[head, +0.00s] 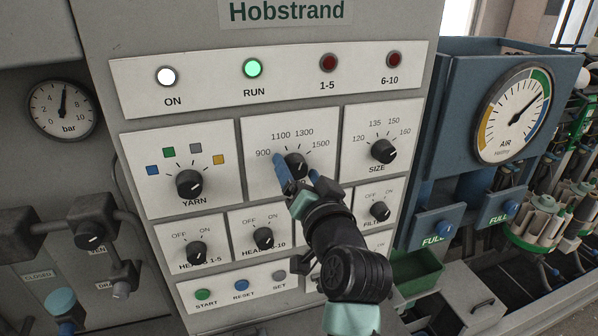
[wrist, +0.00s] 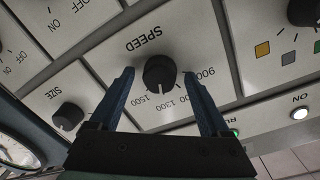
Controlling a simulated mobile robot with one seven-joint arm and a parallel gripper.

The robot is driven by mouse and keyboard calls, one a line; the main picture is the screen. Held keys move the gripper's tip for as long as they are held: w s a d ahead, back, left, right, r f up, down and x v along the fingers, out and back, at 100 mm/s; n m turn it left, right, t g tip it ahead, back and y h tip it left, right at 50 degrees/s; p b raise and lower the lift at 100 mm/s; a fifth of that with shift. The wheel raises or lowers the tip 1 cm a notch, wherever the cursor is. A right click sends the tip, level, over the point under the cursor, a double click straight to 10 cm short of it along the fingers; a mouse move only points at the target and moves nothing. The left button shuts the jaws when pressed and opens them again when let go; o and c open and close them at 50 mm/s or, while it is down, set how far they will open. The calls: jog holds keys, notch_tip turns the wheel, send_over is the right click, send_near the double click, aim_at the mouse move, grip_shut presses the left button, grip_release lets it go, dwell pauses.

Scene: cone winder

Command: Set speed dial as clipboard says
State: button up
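The speed dial (head: 295,163) is a round black knob on the white control panel, under the numbers 900 to 1500. It shows upside down in the wrist view (wrist: 159,72). Its white pointer line is at the 1300 to 1500 side of the scale; I cannot tell the exact mark. My gripper (head: 295,168) is open at the dial, with one blue finger on each side of the knob. In the wrist view gaps show between knob and fingers. My fingers hide part of the scale and the SPEED label in the head view. No clipboard is in view.
The yarn dial (head: 190,184) is to the left and the size dial (head: 383,151) to the right. The head switches (head: 263,238) and the start button (head: 203,295) are below. The white ON lamp (head: 166,76) and green RUN lamp (head: 253,68) are lit.

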jog(key=shift+s+d+f+b, duration=0.15)
jog(key=shift+s+b, duration=0.15)
jog(key=shift+s, duration=0.2)
jog(key=b+v, duration=0.4)
jog(key=v, duration=0.8)
jog(key=shift+r, duration=0.25)
jog(key=s+a+r+n+t+h+b, duration=0.1)
jog(key=s+r+t, duration=0.4)
jog(key=r, duration=0.7)
jog(key=s+a+r+n+t+h, duration=0.2)
jog(key=s+r+t, duration=0.3)
jog(key=r, duration=0.7)
jog(key=shift+s+a+r+h+b, duration=0.3)
jog(key=shift+s+r+h+b, duration=0.1)
jog(key=shift+s+h, duration=0.45)
jog(key=shift+w, duration=0.1)
